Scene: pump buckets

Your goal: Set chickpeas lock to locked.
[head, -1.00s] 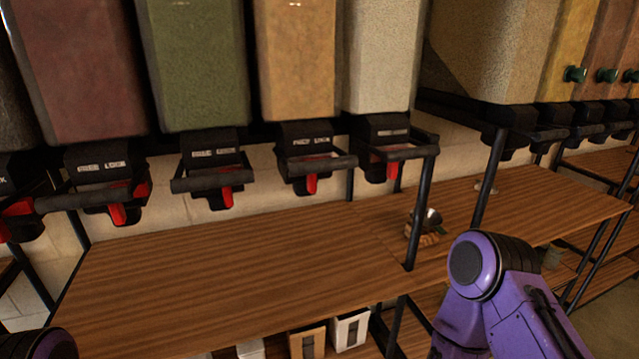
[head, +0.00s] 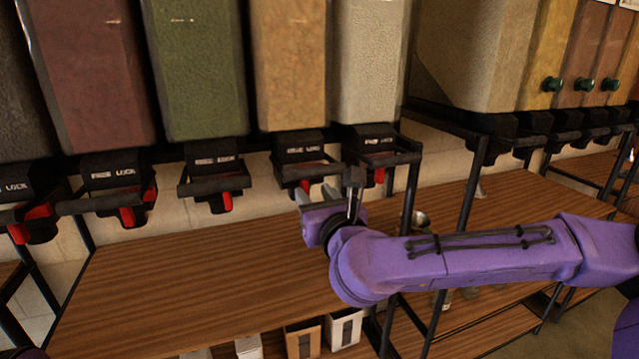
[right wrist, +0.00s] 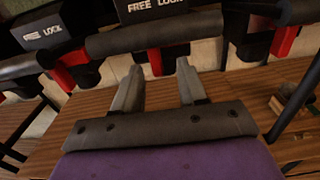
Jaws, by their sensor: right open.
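A tan-orange bin (head: 289,70), which looks like the chickpeas, hangs in the row of dispensers; no name label is readable. Its black valve block (head: 300,146) has a handle bar and a red lever (head: 304,185), partly hidden by my right gripper. My right gripper (head: 316,194) is open and empty just in front of and below this valve. In the right wrist view, a red lever (right wrist: 155,61) under a "FREE LOCK" block (right wrist: 152,8) shows between and beyond the two fingertips (right wrist: 158,72). Contact cannot be told. My left gripper is not in view.
Neighbouring valves with red levers sit close on both sides, under the green bin (head: 198,70) and the pale bin (head: 368,60). A wooden shelf (head: 190,255) below is mostly clear. Black frame posts (head: 470,190) stand to the right. White boxes (head: 345,328) are underneath.

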